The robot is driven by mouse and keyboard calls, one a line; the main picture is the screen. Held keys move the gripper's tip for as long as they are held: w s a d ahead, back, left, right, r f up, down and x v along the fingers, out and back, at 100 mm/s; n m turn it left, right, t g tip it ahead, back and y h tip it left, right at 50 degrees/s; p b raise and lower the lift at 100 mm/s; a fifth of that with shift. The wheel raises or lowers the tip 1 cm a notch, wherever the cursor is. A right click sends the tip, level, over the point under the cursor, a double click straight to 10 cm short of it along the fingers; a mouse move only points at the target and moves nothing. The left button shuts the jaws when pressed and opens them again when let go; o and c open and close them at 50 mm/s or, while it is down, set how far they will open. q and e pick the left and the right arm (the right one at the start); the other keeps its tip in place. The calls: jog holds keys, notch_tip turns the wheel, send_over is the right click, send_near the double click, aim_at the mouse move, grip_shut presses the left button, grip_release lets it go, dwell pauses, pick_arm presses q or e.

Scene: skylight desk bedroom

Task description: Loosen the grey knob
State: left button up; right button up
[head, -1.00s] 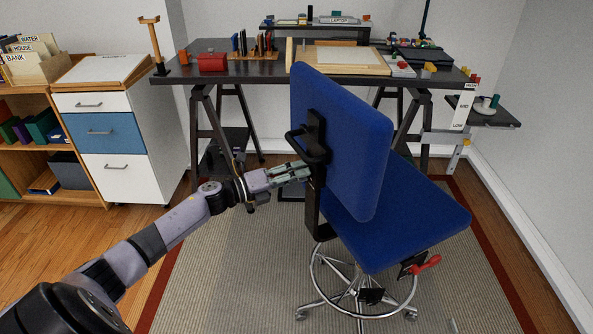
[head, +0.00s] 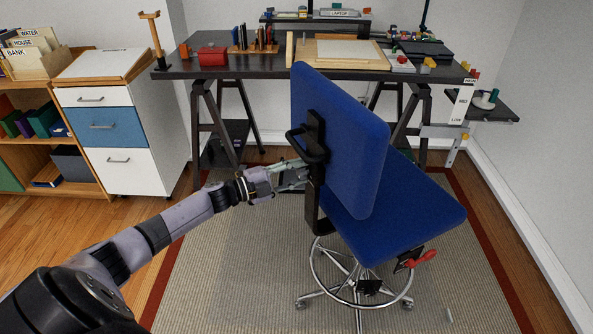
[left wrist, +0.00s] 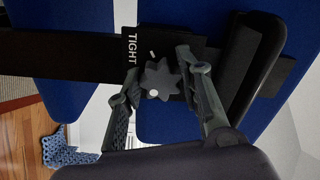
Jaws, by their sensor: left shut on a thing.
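The grey knob (left wrist: 161,79) is a dark star-shaped knob on the black upright bar behind the blue chair's backrest (head: 340,140). It shows in the left wrist view between the two fingers of my left gripper (left wrist: 158,72), which is shut on it. A white "TIGHT" label (left wrist: 132,50) is beside the knob, with a small white mark above it and a light dot on its lower edge. In the head view my left gripper (head: 293,176) reaches the black bar from the left, and the knob is hidden there. My right gripper is not in view.
A black handle (head: 303,144) juts from the backrest just above my gripper. The blue seat (head: 400,220) and a red-tipped lever (head: 428,257) are to the right. A dark desk (head: 270,72) stands behind. Rug (head: 220,270) is clear left of the chair.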

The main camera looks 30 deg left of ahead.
pick_arm(q)
jog(key=shift+w+a+r+n, duration=0.1)
jog(key=shift+r+n, duration=0.05)
jog(key=shift+n, duration=0.25)
jog(key=o, duration=1.2)
jog(key=shift+c, duration=0.2)
jog(key=shift+s, duration=0.2)
jog(key=v, duration=1.1)
jog(key=shift+s+a, duration=0.15)
jog(key=shift+s, duration=0.2)
jog(key=shift+f, duration=0.2)
